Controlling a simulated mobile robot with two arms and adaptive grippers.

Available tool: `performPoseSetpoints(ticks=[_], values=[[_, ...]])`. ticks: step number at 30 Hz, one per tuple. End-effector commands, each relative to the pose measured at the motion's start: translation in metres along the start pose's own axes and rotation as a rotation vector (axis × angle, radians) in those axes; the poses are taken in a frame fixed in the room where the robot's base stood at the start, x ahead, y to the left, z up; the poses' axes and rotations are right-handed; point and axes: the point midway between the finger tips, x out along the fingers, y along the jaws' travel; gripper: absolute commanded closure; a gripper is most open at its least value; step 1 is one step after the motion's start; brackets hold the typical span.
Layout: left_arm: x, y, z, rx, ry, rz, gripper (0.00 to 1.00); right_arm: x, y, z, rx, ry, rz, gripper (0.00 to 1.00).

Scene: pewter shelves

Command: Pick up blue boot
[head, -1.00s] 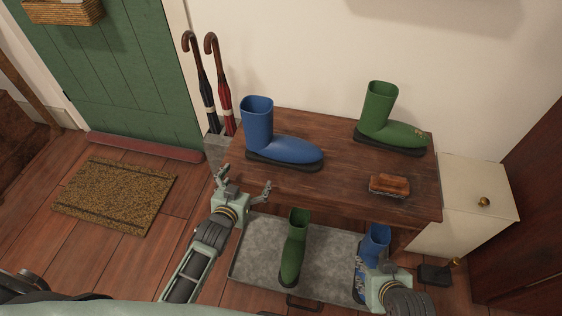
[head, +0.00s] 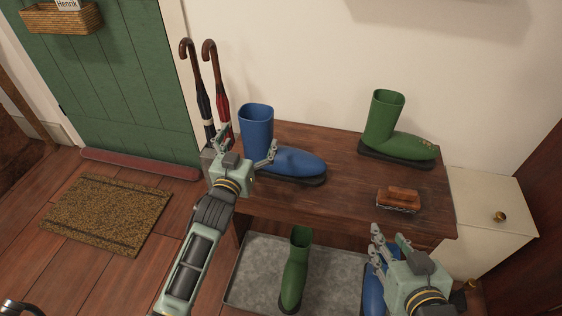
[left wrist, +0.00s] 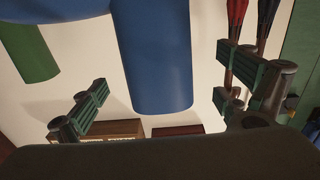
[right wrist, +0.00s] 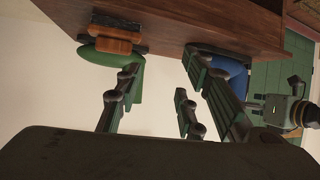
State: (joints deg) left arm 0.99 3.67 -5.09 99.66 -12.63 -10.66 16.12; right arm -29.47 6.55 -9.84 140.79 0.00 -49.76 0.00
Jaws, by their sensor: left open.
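A blue boot (head: 258,130) stands upright on the wooden bench, toe pointing right. My left gripper (head: 246,143) is open in front of its shaft. In the left wrist view the blue shaft (left wrist: 155,60) shows between the spread fingers (left wrist: 168,85), with no clear contact. A second blue boot (head: 373,292) is on the grey tray below, mostly hidden behind my right gripper (head: 390,240). The right gripper's fingers are spread and empty in the right wrist view (right wrist: 158,75), where part of a blue boot (right wrist: 230,66) also shows.
On the wooden bench (head: 330,205) are a green boot (head: 385,125) and a brush (head: 398,199). Another green boot (head: 296,270) is on the grey tray (head: 250,275) below. Umbrellas (head: 221,95) stand left of the bench. A white cabinet (head: 490,195) is at right.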

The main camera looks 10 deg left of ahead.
Motion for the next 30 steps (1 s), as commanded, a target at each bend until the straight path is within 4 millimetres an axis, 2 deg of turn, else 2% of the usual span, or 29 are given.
performPoseSetpoints(ticks=[3,9,18,30], values=[[0.013,0.003,0.002,-0.001,0.001,0.0,0.06,0.004,-0.003,-0.022,0.0,0.113,-0.007,0.64],[0.029,0.003,0.001,-0.001,0.0,0.001,0.06,0.003,-0.006,-0.049,0.0,0.234,-0.014,0.64],[0.031,0.003,0.001,-0.001,-0.002,0.001,0.06,0.002,-0.007,-0.054,0.0,0.253,-0.015,0.64],[0.031,0.003,0.001,-0.001,-0.001,0.001,0.41,0.002,-0.007,-0.053,0.0,0.251,-0.014,0.64]])
